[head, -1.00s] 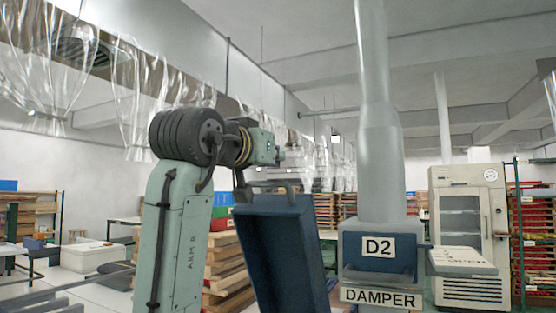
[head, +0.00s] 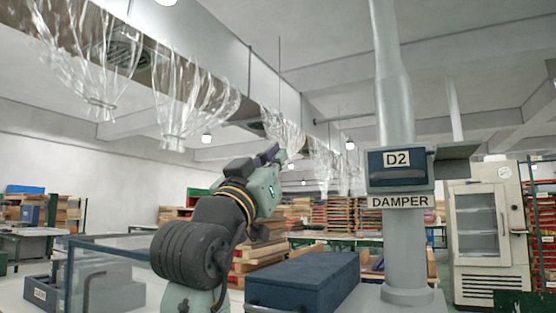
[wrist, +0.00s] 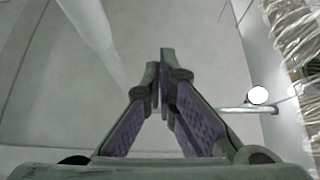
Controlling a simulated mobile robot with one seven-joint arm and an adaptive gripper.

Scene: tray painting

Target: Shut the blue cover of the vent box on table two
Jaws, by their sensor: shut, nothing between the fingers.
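The vent box (head: 278,297) stands at the bottom of the head view, low and partly cut off by the frame. Its blue cover (head: 315,268) lies flat on top and looks shut, with no gap that I can see. A grey handle (head: 285,311) shows at its front edge. My gripper (head: 272,152) is raised well above and left of the box, pointing up and away, touching nothing. In the wrist view, its purple-padded fingers (wrist: 160,62) are together and empty, with the ceiling behind them.
A grey post carries a D2 damper box (head: 400,168) with a flap (head: 455,152) sticking out to its right. A clear-panelled frame (head: 115,262) stands left of my arm. A white cabinet (head: 482,235) stands at right. Plastic sheeting (head: 190,105) hangs overhead.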

